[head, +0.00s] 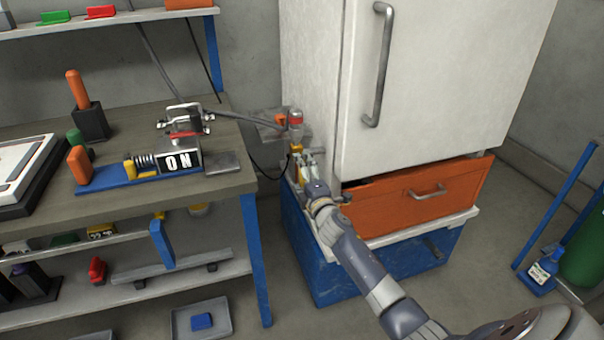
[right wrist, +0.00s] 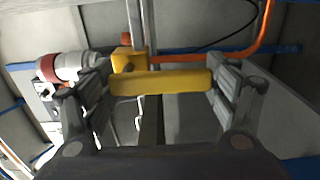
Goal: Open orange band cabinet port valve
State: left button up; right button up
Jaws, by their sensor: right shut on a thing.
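The white cabinet (head: 440,80) with an orange drawer band (head: 425,195) stands on a blue base. At its left side is a port with a grey and red fitting (head: 295,120) and a yellow valve part just below it. In the right wrist view the yellow valve handle (right wrist: 160,82) lies crosswise, joined to a yellow block on a metal pipe. My right gripper (head: 308,166) reaches the cabinet's left side. In the wrist view its fingers (right wrist: 160,95) are shut on the two ends of the handle. The grey and red fitting (right wrist: 65,68) shows to the left. My left gripper is out of view.
A hose (head: 235,117) runs from the bench toward the port. An orange tube (right wrist: 262,35) passes the valve.

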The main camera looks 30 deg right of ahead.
jog(key=shift+r, duration=0.1)
jog(key=o, duration=1.5)
jog(key=v, duration=1.2)
